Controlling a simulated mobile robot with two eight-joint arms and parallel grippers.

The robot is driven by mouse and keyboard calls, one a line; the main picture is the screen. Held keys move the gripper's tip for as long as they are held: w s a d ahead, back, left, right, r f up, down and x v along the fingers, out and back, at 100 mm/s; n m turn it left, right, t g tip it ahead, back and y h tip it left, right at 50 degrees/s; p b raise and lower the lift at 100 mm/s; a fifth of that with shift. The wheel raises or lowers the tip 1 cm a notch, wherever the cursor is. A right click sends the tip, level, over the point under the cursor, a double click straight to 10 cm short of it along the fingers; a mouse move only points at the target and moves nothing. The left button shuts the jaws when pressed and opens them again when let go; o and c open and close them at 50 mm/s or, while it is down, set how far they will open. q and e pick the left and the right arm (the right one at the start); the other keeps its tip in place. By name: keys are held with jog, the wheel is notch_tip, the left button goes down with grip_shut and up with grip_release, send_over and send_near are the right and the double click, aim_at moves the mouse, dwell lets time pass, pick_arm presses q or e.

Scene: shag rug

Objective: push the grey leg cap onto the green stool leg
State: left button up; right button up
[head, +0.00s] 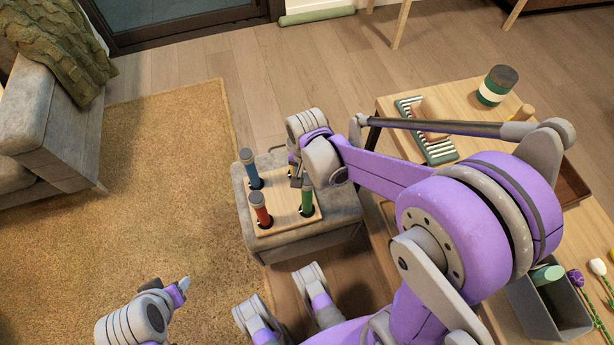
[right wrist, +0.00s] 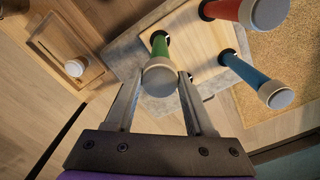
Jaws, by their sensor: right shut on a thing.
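The green stool leg (head: 307,201) stands upright in the wooden board (head: 283,214) on a grey upholstered block. My right gripper (head: 297,183) is at its top. In the right wrist view its fingers are on either side of the round grey leg cap (right wrist: 160,76), shut on it. The cap lines up with the end of the green leg (right wrist: 160,44); I cannot tell how far it is seated. My left gripper (head: 182,287) is low over the rug, away from the stool; its finger gap is unclear.
A blue leg (head: 250,172) and a red leg (head: 262,212) with grey ends stand in the same board. Another leg is mostly hidden behind my right gripper. A wooden table (head: 455,105) with a striped rack and jar is at right, with a grey bin (head: 560,318). The rug (head: 165,190) at left is open.

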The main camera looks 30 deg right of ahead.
pick_arm(q)
jog(key=shift+w+f+b, duration=0.1)
jog(key=shift+f+b, duration=0.75)
jog(key=shift+f, duration=0.2)
pick_arm(e)
jog(key=shift+f, duration=1.3)
jog(key=o, duration=1.4)
pick_arm(q)
notch_tip(320, 180, up, 4)
jog(key=p, duration=0.3)
jog(key=shift+r, duration=0.1)
pick_arm(e)
notch_tip(320, 180, up, 11)
jog(key=shift+f, duration=0.1)
jog(key=shift+s, duration=0.1)
